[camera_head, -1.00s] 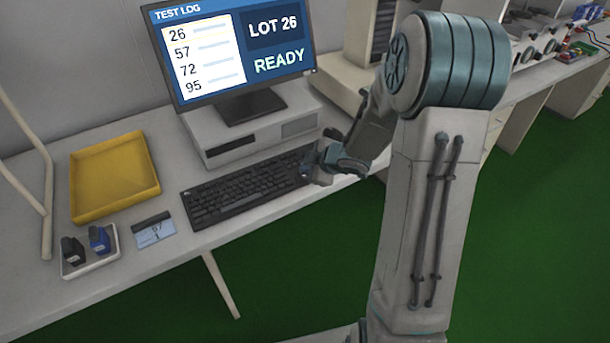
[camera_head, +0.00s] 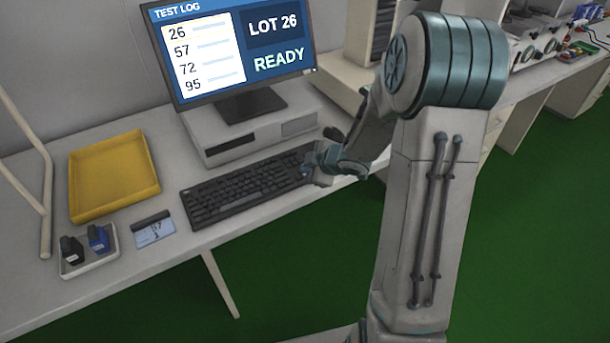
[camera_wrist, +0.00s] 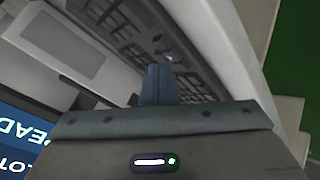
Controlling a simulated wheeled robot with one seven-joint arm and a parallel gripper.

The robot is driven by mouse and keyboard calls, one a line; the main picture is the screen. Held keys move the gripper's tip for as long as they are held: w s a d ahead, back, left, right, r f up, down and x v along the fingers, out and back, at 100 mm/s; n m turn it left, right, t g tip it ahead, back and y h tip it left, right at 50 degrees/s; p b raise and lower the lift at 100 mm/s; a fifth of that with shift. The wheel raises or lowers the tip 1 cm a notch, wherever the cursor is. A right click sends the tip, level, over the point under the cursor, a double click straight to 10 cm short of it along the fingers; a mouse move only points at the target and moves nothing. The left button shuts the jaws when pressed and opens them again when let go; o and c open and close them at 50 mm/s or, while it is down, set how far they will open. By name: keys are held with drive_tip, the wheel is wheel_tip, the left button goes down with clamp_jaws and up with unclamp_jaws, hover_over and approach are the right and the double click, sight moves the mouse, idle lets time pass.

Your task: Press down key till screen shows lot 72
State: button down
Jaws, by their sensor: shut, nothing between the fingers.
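The screen (camera_head: 235,48) shows TEST LOG with rows 26, 57, 72 and 95, and reads LOT 26 and READY. Row 26 has a faint yellow tint. The screen's corner also shows in the wrist view (camera_wrist: 30,140). The black keyboard (camera_head: 240,190) lies on the desk in front of the screen. My gripper (camera_head: 308,170) is at the keyboard's right end. In the wrist view my gripper (camera_wrist: 163,68) is shut and empty, its tips over the keyboard (camera_wrist: 125,30). Whether the tips touch a key, and which one, I cannot tell.
A grey box (camera_head: 250,135) under the screen stands just behind the keyboard. A yellow tray (camera_head: 115,178), a small white tray (camera_head: 90,262) with a black and a blue item, and a card-like device (camera_head: 154,232) lie to the left. The desk's front edge is close to the keyboard.

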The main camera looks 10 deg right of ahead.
drive_tip(key=shift+f, duration=0.4)
idle(0.6)
idle(0.3)
drive_tip(key=shift+r+p, duration=0.65)
drive_tip(key=shift+r, duration=0.15)
drive_tip(key=shift+r, duration=0.1)
wheel_tip(320, 180, up, 5)
drive_tip(key=p, duration=0.5)
idle(0.5)
